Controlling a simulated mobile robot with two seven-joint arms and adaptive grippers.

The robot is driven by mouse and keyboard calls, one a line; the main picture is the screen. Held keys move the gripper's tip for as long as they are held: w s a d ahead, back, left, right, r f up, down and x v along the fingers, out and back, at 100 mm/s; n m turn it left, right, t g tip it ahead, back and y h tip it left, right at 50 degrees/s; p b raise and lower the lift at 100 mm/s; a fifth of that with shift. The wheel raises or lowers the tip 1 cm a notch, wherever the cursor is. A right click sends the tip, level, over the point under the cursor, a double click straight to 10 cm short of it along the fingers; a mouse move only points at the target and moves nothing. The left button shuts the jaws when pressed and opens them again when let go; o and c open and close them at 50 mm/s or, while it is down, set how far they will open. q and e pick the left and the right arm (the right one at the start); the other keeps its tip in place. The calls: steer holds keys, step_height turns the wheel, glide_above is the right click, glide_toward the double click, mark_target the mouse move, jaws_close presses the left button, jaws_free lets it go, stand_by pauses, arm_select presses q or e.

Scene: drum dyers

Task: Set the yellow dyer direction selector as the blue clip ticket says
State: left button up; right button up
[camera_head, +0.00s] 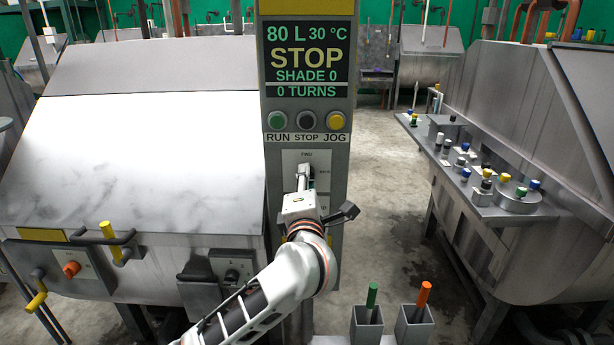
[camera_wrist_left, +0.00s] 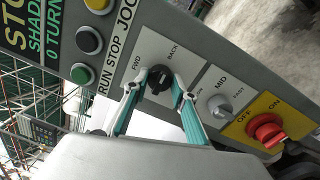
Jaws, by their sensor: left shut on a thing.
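The direction selector (camera_wrist_left: 159,78) is a black knob on a light plate marked FWD and BACK in the left wrist view. My left gripper (camera_wrist_left: 157,87) has its two teal-lined fingers on either side of the knob and is shut on it. Where its pointer stands is unclear. In the head view my left gripper (camera_head: 304,172) reaches the plate on the grey control column (camera_head: 340,185) and hides the knob. The column's display (camera_head: 306,65) reads 80 L, 30 °C, STOP, SHADE 0, 0 TURNS. No blue clip ticket can be made out. My right gripper is out of view.
A grey MID selector (camera_wrist_left: 219,107) and a red switch (camera_wrist_left: 267,130) on yellow sit beside the knob. RUN, STOP and JOG buttons (camera_head: 307,121) are above. A steel drum (camera_head: 140,150) stands left. A shelf of coloured-capped pieces (camera_head: 470,195) stands right. Two square holders (camera_head: 413,328) are low in front.

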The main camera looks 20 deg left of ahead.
arm_select(q)
steer(key=shift+f+m, duration=0.15)
steer(key=shift+m, duration=0.15)
steer(key=o, duration=1.1)
steer(key=shift+s, duration=0.1)
steer(key=v, duration=1.2)
steer(key=shift+a, duration=0.1)
